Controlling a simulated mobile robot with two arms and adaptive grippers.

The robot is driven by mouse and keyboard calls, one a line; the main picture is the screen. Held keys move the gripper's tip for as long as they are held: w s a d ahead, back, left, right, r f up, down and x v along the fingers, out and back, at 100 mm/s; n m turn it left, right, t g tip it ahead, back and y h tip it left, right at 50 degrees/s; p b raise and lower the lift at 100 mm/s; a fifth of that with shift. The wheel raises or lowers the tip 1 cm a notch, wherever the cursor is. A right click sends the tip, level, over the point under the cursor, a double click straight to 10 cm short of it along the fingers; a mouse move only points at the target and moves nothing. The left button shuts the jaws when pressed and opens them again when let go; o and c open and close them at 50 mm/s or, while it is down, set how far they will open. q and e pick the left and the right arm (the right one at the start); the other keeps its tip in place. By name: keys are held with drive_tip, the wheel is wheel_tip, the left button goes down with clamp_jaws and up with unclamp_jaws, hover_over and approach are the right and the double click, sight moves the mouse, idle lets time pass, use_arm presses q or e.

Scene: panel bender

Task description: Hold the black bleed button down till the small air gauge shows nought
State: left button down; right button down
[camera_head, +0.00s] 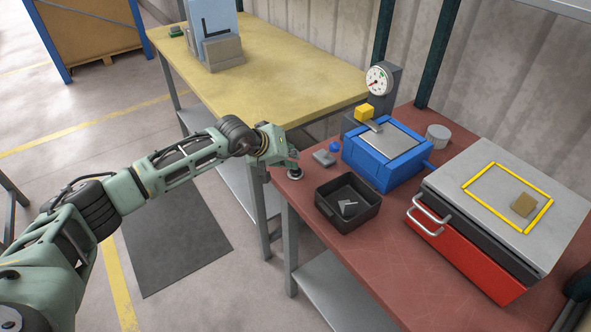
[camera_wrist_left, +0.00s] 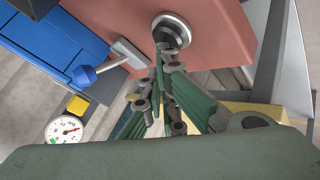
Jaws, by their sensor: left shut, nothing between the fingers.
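The bleed button (camera_wrist_left: 172,27) is a round dark piece in a silver ring on the red bench top, near its left corner. In the head view its pale round base (camera_head: 295,175) shows just under my left gripper (camera_head: 291,164). My left gripper is shut and empty, and its fingertips (camera_wrist_left: 166,50) overlap the ring's near edge in the wrist view. I cannot tell whether they touch or press the button. The small air gauge (camera_head: 379,80) is a white dial on a dark grey post. In the wrist view the gauge (camera_wrist_left: 68,130) has a red needle pointing right and slightly up, off the green mark at lower left.
A blue-knobbed lever (camera_head: 335,147) stands beside the button, with a blue machine (camera_head: 362,168) and yellow block (camera_head: 365,112) behind. A black bin (camera_head: 335,217) with grey pieces is close on the right. A red drawer unit (camera_head: 455,262) stands farther right. A yellow table (camera_head: 290,75) is behind.

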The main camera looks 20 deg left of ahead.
use_arm(q)
drive_tip(key=shift+r, duration=0.6)
wheel_tip(320, 180, up, 5)
drive_tip(key=shift+p, duration=0.9)
